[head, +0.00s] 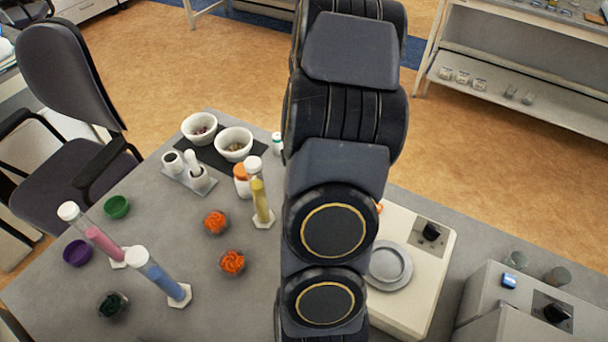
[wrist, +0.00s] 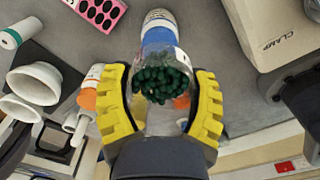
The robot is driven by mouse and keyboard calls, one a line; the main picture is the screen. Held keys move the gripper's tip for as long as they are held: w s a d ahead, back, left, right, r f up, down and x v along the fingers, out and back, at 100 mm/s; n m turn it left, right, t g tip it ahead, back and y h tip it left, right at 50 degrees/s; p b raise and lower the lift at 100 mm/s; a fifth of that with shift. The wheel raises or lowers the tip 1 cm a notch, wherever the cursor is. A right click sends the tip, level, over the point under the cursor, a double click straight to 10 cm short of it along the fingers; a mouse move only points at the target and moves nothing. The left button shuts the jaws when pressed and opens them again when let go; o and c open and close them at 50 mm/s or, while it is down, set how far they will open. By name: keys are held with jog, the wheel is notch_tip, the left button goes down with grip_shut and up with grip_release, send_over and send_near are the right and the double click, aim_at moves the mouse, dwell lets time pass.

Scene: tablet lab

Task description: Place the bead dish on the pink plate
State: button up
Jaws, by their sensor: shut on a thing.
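My gripper (wrist: 162,105) has its two yellow fingers around a clear dish of dark green beads (wrist: 158,82) in the wrist view, shut on it. A pink plate with rows of dark round wells (wrist: 97,12) lies on the grey table, cut off by the top edge of the wrist view. It is beyond the held dish and to the left. The pink plate and my gripper do not show in the head view, where my arm covers the middle.
On the grey table (head: 150,310), the head view shows another dark green dish (head: 113,303), orange dishes (head: 232,262), a blue cylinder (head: 160,278), a pink one (head: 100,240) and a yellow one (head: 260,203). White mortars (head: 233,144) stand behind. A white device (head: 415,300) stands right.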

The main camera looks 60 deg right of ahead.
jog(key=w+d+f, duration=0.2)
jog(key=d, duration=0.1)
jog(key=w+d+f, duration=0.1)
jog(key=d+f, duration=0.2)
jog(key=w+d+f, duration=0.2)
jog(key=d+f, duration=0.1)
jog(key=shift+w, duration=0.3)
jog(key=shift+w+d+f, duration=0.1)
jog(key=shift+f, duration=1.7)
jog(key=shift+f, duration=0.1)
jog(key=o, duration=1.2)
jog(key=shift+c, duration=0.2)
notch_tip(320, 180, up, 12)
